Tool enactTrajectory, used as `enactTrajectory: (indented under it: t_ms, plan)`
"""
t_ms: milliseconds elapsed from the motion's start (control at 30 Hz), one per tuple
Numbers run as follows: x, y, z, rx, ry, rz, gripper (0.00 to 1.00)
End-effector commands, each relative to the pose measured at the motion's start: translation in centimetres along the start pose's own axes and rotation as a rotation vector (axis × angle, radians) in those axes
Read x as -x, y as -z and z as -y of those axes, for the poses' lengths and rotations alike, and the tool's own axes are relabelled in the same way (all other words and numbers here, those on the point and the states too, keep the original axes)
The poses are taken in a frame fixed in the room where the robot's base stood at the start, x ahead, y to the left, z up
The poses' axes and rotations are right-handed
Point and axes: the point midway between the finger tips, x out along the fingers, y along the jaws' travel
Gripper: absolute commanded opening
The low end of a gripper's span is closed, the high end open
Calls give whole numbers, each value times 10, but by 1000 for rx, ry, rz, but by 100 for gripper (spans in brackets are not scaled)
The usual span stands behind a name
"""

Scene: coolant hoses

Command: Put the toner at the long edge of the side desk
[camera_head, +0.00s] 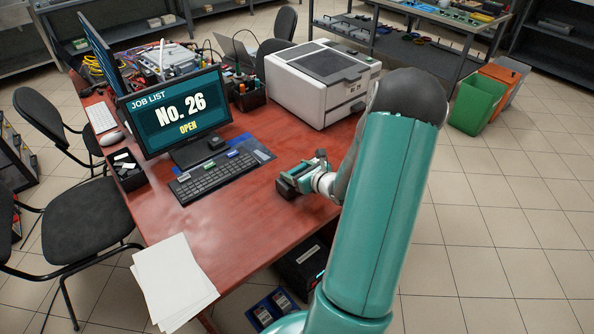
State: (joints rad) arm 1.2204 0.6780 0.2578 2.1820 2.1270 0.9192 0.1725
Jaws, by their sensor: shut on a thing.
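My gripper (304,176) is low over the right part of the red-brown desk (258,217), between the keyboard and the printer. It is shut on a small dark block, which looks like the toner (287,187). The block is small and partly covered by the gripper, so its shape and label cannot be made out. I cannot tell whether it touches the desk top. The desk's long right edge is partly hidden behind my teal arm.
A white printer (318,90) stands behind my gripper. A monitor (178,115) and a black keyboard (213,175) are to the left. White paper sheets (172,279) lie at the near left corner. Green (478,103) and orange (500,82) bins stand on the floor. The desk's near middle is clear.

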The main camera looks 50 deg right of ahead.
Motion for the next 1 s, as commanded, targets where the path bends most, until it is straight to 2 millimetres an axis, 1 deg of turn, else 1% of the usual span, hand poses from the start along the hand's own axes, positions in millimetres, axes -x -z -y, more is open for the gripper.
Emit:
enactTrajectory:
  t_ms: [167, 200, 267, 300, 567, 667, 767, 867, 1000]
  plan:
    - [-1, 2, 0, 1, -1, 2, 25]
    - [-1, 3, 0, -1, -1, -1, 70]
    - [-1, 3, 0, -1, -1, -1, 82]
    - [-1, 3, 0, -1, 0, -1, 90]
    - [-1, 3, 0, -1, 0, -1, 90]
    - [1, -1, 0, 0, 1, 0, 90]
    - [11, 0, 1, 0, 2, -1, 90]
    - [29, 0, 1, 0, 4, -2, 90]
    - [60, 0, 1, 1, 4, -1, 90]
